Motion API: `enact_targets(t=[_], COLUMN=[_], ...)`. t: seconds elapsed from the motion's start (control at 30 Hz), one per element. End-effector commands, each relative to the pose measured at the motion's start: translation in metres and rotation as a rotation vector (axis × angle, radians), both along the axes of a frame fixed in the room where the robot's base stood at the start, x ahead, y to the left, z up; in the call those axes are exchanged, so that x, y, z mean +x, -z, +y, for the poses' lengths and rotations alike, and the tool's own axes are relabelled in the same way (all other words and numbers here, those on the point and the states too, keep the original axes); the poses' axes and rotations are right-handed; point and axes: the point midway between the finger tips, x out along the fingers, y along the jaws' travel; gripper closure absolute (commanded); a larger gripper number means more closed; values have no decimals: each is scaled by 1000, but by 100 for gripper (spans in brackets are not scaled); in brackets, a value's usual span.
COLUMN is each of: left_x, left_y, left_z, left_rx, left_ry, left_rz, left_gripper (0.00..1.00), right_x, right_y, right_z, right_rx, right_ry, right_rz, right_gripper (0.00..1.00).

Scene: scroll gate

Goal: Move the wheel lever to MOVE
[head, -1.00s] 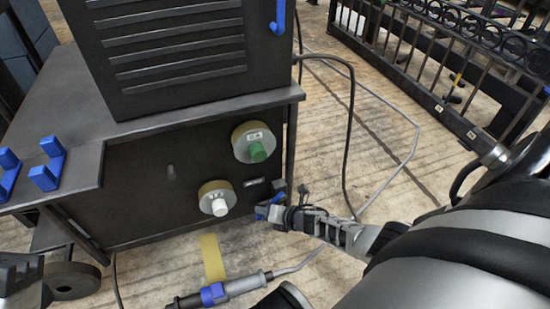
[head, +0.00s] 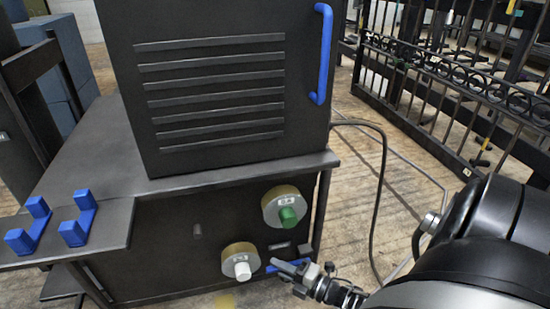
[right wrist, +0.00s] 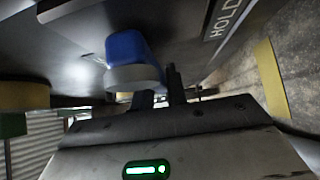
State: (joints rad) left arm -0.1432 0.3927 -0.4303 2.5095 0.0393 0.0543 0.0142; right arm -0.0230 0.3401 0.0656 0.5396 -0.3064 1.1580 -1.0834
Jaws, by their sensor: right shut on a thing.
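The wheel lever is a blue bar (head: 272,267) low on the right of the dark cabinet's front, beside the white knob. My right gripper (head: 292,268) is at this bar and partly covers it. In the right wrist view, a blue part with a grey rounded end (right wrist: 127,48) stands just ahead of my right gripper (right wrist: 160,92). The fingers are shut on the lever, though the contact itself is mostly hidden. A label reading HOLD (right wrist: 224,18) shows on the dark panel beside it. The MOVE mark is not readable. My left gripper is out of view.
A green knob (head: 288,215) and a white knob (head: 242,269) sit on yellowish discs on the cabinet front. Blue brackets (head: 76,224) stand on the left shelf. A black cable (head: 380,190) hangs right of the cabinet. Iron fencing (head: 440,80) stands at the right.

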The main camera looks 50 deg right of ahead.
Motion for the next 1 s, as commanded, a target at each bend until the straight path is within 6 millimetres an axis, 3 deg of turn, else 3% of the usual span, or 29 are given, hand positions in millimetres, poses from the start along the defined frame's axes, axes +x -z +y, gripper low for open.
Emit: enact_targets(t=[0.77,0.8,0.83,1.0], left_x=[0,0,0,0], left_y=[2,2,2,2], left_z=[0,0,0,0], left_rx=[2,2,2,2], left_ry=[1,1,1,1], left_rz=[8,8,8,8], left_gripper=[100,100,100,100], right_x=[2,2,2,1], right_y=[-10,-10,-10,-9], right_z=[-1,-2,-1,-1], right_rx=[88,88,88,85], right_ry=[3,3,3,1], right_rz=[-56,-56,-56,-53], right_gripper=[100,74,66,64])
